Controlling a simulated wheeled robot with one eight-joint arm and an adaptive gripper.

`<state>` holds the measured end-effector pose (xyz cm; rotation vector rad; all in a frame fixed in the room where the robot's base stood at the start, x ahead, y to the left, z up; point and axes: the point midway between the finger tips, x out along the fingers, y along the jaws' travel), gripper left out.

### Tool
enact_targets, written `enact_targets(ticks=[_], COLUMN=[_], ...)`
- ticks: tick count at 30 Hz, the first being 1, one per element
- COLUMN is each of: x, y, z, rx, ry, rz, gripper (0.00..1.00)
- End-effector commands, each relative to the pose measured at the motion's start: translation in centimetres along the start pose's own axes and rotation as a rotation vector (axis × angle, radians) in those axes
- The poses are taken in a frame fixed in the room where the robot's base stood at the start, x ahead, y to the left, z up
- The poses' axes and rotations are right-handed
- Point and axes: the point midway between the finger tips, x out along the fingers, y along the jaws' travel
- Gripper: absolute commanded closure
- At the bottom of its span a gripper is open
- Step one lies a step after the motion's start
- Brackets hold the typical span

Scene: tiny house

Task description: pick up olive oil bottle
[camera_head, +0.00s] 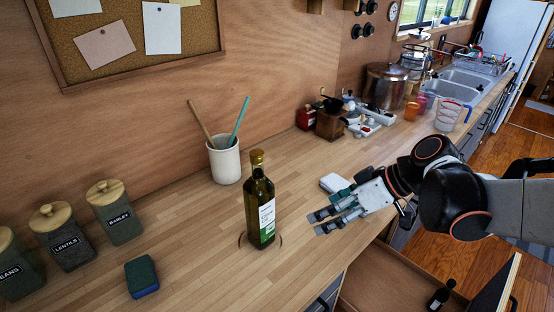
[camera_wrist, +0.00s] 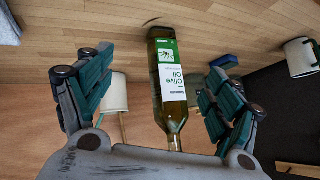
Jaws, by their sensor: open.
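The olive oil bottle (camera_head: 260,203) stands upright on the wooden counter (camera_head: 190,262). It is dark green glass with a gold cap and a white and green label. My gripper (camera_head: 317,222) is to the right of the bottle in the head view, open and apart from it. In the wrist view, the bottle (camera_wrist: 170,80) appears between the two open fingers of my gripper (camera_wrist: 152,85), with its label facing the camera. Nothing is held.
A white crock (camera_head: 225,162) with utensils stands behind the bottle. Canisters (camera_head: 115,213) and a blue-green sponge (camera_head: 141,276) are at left. A small white object (camera_head: 334,183) lies behind my gripper. An open drawer (camera_head: 385,285) below holds a dark bottle (camera_head: 440,295).

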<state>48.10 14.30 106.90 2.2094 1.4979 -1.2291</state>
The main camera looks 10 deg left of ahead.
Motion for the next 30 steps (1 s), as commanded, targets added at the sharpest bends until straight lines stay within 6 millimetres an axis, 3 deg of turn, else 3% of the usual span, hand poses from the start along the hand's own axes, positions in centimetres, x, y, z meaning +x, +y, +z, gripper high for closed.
enact_targets(ticks=[6,14,20,30], x=[1.3,2.2,3.0,8.4], y=[1.0,1.5,1.3,-1.2], z=[-3.5,-4.9,-5.1,-6.4], rx=[-0.271,-0.515,-0.576,-0.577], ry=[0.147,0.313,0.358,0.358], rz=[-0.195,-0.321,-0.346,-0.348], gripper=[0.17,0.17,0.17,0.17])
